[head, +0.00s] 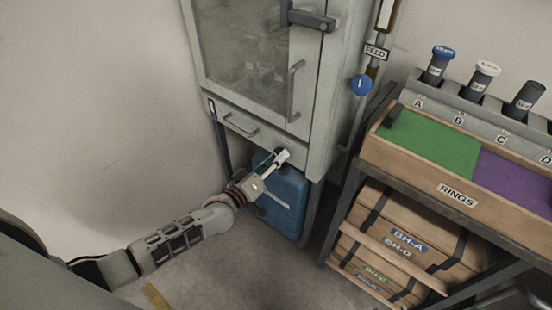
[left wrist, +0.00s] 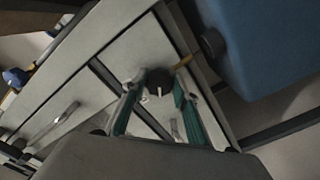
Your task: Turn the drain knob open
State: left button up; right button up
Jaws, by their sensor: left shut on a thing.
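The drain knob (left wrist: 159,83) is round and black with a white pointer mark, on the cabinet's lower grey frame in the left wrist view. My left gripper (left wrist: 160,90) has its green-padded fingers on either side of the knob, shut on it. In the head view my left gripper (head: 278,158) reaches the lower front of the grey cabinet (head: 320,110), below the drawer, and the knob is hidden there. My right gripper is in neither view.
A blue container (head: 287,200) stands under the cabinet, close below my gripper; it also shows in the left wrist view (left wrist: 275,50). A drawer handle (head: 240,126) is to the upper left. A rack with a RINGS tray (head: 458,194) stands at the right. The floor at the left is mostly clear.

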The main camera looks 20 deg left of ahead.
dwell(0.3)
pick_arm(q)
jog(key=o, duration=1.1)
jog(key=v, duration=1.2)
